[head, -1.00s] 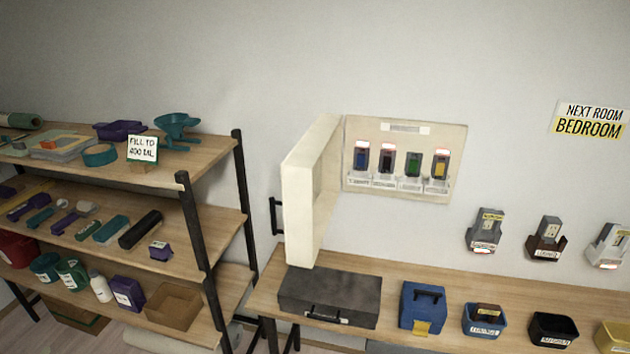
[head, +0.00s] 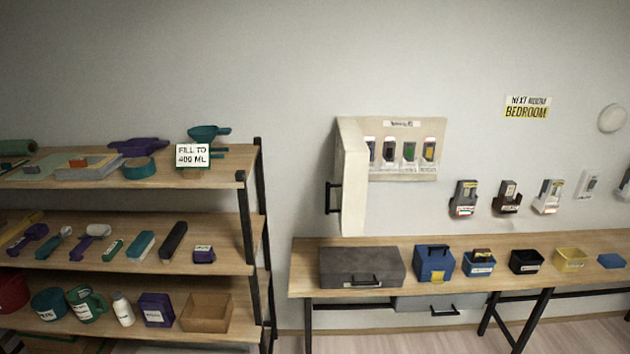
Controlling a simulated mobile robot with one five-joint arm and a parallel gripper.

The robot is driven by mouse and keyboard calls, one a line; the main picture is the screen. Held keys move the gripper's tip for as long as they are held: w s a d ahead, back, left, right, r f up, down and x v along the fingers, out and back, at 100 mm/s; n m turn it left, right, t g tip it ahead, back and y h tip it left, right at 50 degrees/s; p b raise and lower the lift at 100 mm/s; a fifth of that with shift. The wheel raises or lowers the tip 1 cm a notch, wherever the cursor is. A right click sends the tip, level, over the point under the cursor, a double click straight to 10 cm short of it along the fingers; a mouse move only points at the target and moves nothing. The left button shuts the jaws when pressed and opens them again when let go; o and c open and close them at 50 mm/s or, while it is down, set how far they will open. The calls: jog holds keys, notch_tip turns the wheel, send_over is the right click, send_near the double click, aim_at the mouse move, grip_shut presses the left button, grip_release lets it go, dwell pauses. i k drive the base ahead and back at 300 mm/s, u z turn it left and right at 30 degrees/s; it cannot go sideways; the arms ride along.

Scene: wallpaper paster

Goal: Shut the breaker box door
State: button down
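The breaker box (head: 408,172) is a cream panel on the wall, with several coloured breaker switches in a row. Its door (head: 354,180) is hinged on the left and stands open, sticking out from the wall toward me. A black handle (head: 333,198) sits on the door's outer face, on the left side. The door partly hides the left edge of the panel. My gripper is not in view.
A workbench (head: 300,283) below the box holds a dark case (head: 361,268), a blue toolbox (head: 434,263) and several small bins. A shelf unit (head: 248,222) stands to the left. Several wall devices (head: 507,197) hang to the right. Some bare wall lies between shelf and door.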

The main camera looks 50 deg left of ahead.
aim_at(352, 152)
jog(key=z, duration=0.25)
jog(key=k, duration=0.25)
jog(key=u, duration=1.9)
jog(key=i, duration=1)
jog(key=u, duration=2.9)
jog(key=k, duration=0.85)
jog(key=z, duration=0.35)
